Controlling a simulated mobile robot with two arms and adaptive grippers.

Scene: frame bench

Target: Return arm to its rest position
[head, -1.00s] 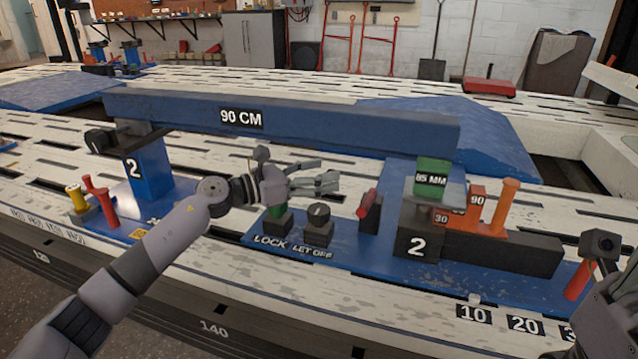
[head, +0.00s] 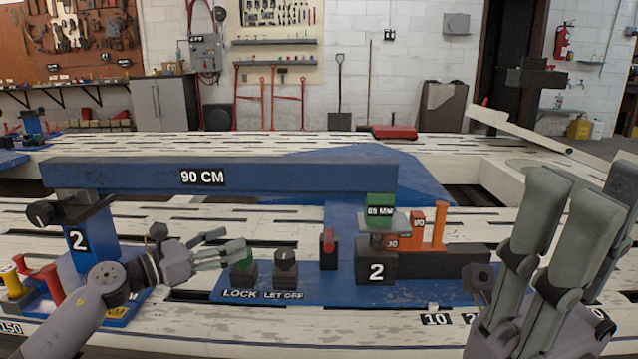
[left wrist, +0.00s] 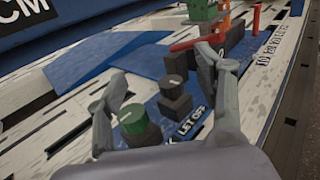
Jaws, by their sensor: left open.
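My left gripper (head: 222,252) is open and empty, low at the left of the blue bench fixture (head: 330,290). In the head view its fingertips overlap the green LOCK knob (head: 243,266); I cannot tell if they touch. In the left wrist view the green knob (left wrist: 133,118) and the black LET OFF knob (left wrist: 172,88) show between the open fingers (left wrist: 165,85). My right gripper (head: 575,215) is large at the right, its fingers upright, spread and empty. Its arm is mostly out of view.
A long blue 90 CM beam (head: 280,175) spans above the fixture, from the left blue post (head: 92,240) to the green 85 MM block (head: 380,208). A red lever (head: 328,250) and orange posts (head: 438,228) stand nearby.

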